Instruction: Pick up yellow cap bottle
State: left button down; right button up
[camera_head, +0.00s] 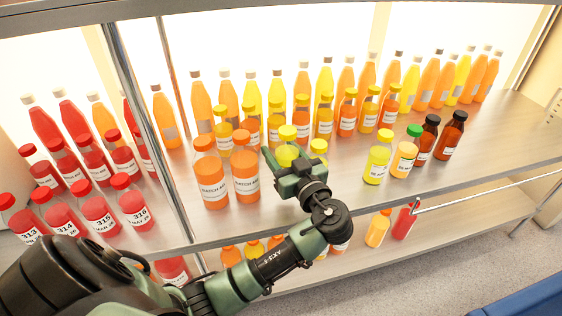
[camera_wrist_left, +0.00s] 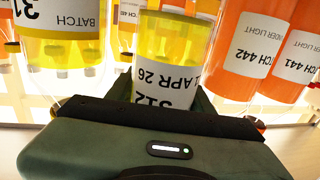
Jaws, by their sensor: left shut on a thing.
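In the left wrist view the same yellow bottle (camera_wrist_left: 172,62), with a white label reading 312 and APR 26, is between the fingers of my left gripper (camera_wrist_left: 163,95). The gripper is shut on it. Another yellow bottle with a yellow cap (camera_head: 318,148) stands just to its right; in the left wrist view this neighbour (camera_wrist_left: 62,45) shows at the left. The right gripper is not in view.
Two larger orange bottles (camera_head: 211,178) stand close on the left; they show at the right of the left wrist view (camera_wrist_left: 250,50). Rows of bottles stand behind. A metal post (camera_head: 152,120) and red bottles are further left. Shelf surface (camera_head: 480,150) at the right is clear.

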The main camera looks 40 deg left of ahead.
pick_arm(q)
notch_tip(320, 180, up, 18)
jog(key=p, duration=0.4)
jog(key=shift+r, duration=0.25)
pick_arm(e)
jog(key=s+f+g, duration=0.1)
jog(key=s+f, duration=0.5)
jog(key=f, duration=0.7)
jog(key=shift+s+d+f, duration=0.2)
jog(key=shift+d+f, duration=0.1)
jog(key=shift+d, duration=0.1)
